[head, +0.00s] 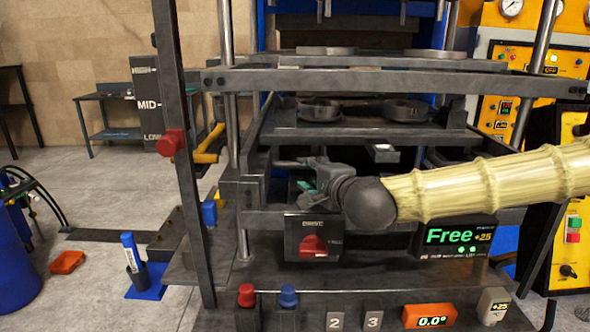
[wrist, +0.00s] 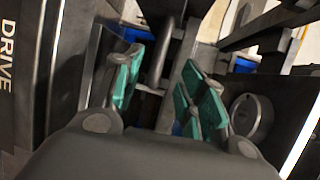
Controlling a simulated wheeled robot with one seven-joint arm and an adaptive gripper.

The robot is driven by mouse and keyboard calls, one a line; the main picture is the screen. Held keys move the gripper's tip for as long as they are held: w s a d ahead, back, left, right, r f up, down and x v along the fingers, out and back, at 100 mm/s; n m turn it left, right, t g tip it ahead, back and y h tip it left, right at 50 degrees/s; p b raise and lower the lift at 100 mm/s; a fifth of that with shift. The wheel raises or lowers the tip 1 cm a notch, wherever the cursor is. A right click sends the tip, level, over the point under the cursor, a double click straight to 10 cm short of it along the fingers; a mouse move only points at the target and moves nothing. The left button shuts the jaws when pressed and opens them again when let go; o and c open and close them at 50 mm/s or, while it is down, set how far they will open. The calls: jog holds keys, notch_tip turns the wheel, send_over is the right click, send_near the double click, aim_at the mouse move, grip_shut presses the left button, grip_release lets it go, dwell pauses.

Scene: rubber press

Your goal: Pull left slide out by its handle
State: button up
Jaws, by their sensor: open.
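My gripper (head: 295,174) points left in front of the press, below the shelf with the round mould parts. Its green-padded fingers stand apart in the wrist view (wrist: 163,85). A dark rod (wrist: 166,52) shows in the gap between and beyond the fingers there; I cannot tell whether it is a handle or how far off it is. A dark sliding shelf (head: 350,132) carries a round mould part at left (head: 320,109) and one at right (head: 405,110). I cannot tell which part is the left slide's handle; the gripper and arm hide some of the press front.
The upright post (head: 183,160) with a red knob stands left of my gripper. The DRIVE box (head: 312,238) is just below it, and the Free display (head: 453,238) is at right. A cross bar (head: 400,82) runs above. A round-holed plate (wrist: 250,118) is close at right.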

aim_at(296, 166)
jog(key=p+x, duration=0.2)
jog(key=x, duration=0.8)
jog(key=shift+w+a, duration=0.1)
jog(key=shift+w, duration=0.05)
grip_shut()
